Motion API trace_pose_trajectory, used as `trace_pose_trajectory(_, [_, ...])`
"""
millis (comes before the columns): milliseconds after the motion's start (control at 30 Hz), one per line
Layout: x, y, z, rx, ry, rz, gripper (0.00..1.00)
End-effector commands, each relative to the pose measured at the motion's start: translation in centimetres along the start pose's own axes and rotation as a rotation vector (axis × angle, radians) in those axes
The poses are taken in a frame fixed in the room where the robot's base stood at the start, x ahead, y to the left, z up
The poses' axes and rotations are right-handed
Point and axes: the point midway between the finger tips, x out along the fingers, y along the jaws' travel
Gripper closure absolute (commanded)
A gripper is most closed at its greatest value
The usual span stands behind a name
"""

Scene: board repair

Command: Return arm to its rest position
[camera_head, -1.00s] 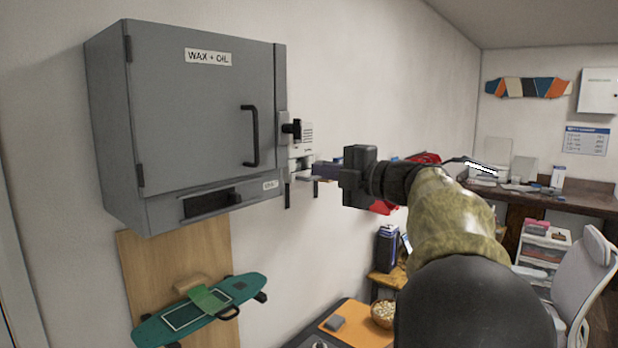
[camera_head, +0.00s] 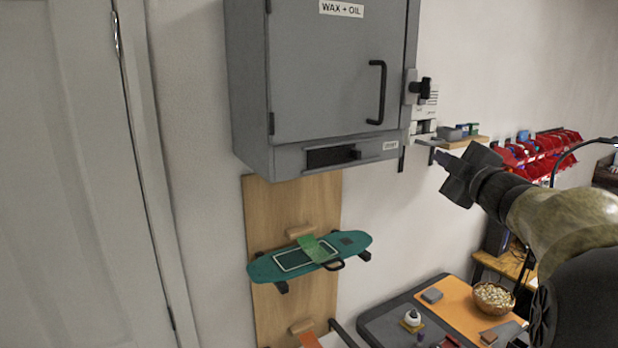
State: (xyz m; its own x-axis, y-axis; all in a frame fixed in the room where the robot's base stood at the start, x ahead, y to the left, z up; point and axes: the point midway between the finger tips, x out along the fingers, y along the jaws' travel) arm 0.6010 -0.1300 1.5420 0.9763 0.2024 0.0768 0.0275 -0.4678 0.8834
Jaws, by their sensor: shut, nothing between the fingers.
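My gripper (camera_head: 441,157) is at the right of the view, at the end of my raised arm. It points left toward the wall, and its fingers are shut with nothing held. It appears just below and right of the grey WAX + OIL cabinet (camera_head: 322,85), whose door is closed. No contact between the gripper and the cabinet or shelf can be made out. A teal skateboard deck (camera_head: 345,243) rests on pegs on a wooden wall panel (camera_head: 262,215) below the cabinet. A green piece (camera_head: 312,241) lies on the deck.
A small wall shelf (camera_head: 470,141) with boxes is behind my gripper. Red bins (camera_head: 545,150) line the wall at right. A workbench (camera_head: 392,327) below holds an orange mat (camera_head: 462,313), a bowl (camera_head: 494,297) and a small white bottle (camera_head: 412,317). A white door (camera_head: 70,180) stands at left.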

Motion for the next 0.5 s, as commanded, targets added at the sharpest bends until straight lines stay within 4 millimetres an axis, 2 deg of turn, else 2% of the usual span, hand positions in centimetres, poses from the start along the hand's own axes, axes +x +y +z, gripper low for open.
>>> trace_pose_trajectory(33, [0.1,-2.2,1.0,0.095,-0.071,-0.005,1.0])
trace_pose_trajectory(133, [-0.5,-6.9,3.1,0.276,-0.233,-0.026,1.0])
trace_pose_trajectory(267, [-2.6,-14.3,5.0,0.491,-0.453,-0.098,1.0])
trace_pose_trajectory(367, [-5.2,-20.0,5.6,0.622,-0.613,-0.171,1.0])
trace_pose_trajectory(500, [-9.7,-27.3,5.5,0.769,-0.83,-0.287,1.0])
